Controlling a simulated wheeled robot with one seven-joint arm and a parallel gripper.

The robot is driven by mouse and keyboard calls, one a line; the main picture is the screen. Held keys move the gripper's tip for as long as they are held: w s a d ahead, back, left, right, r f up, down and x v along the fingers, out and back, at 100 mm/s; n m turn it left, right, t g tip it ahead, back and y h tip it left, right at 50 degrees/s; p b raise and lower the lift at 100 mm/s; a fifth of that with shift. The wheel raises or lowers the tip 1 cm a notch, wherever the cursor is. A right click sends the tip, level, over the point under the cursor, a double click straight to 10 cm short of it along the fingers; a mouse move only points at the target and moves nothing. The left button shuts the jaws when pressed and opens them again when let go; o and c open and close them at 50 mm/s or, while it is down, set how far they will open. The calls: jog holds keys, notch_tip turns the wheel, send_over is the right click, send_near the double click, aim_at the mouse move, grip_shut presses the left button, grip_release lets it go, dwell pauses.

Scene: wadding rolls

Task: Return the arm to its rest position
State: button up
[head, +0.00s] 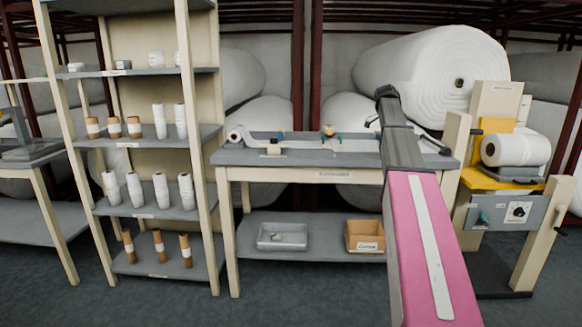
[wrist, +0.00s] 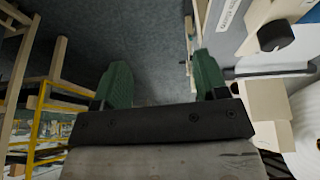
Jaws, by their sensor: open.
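My arm reaches forward in the head view, with a pink link and a grey link in front of the workbench (head: 300,175). Its far end is by the right part of the bench, and the fingers cannot be made out there. In the wrist view my gripper (wrist: 160,88) shows two green fingers set wide apart. It is open, with nothing between the fingers but grey floor (wrist: 155,45) beyond. The wrist view appears turned on its side, with a machine panel and its black knob (wrist: 275,36) close to the right finger.
A machine with a white roll (head: 515,150) stands right of my arm. A shelf rack (head: 150,138) with several small rolls stands left. A grey tray (head: 283,237) and a cardboard box (head: 364,237) sit on the bench's lower shelf. The floor in front is clear.

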jog(key=s+a+f+n+y, duration=0.1)
jog(key=s+a+f+n, duration=0.4)
jog(key=f, duration=0.7)
jog(key=s+a+f+n+y, duration=0.1)
jog(key=s+a+f+n, duration=0.3)
jog(key=s+a+f, duration=0.55)
jog(key=s+a+f+n+y, duration=0.1)
jog(key=s+a+f+n, duration=0.25)
jog(key=f, duration=1.15)
jog(key=s+a+f+n, duration=0.2)
jog(key=s+f+n, duration=0.1)
jog(key=s+f, duration=0.2)
jog(key=s+a+f+n+y, duration=0.1)
jog(key=s+a+f+n, duration=0.2)
jog(key=s, duration=0.5)
jog(key=shift+s+a+f+t, duration=0.3)
jog(key=shift+s+a+f, duration=0.05)
jog(key=shift+f, duration=0.5)
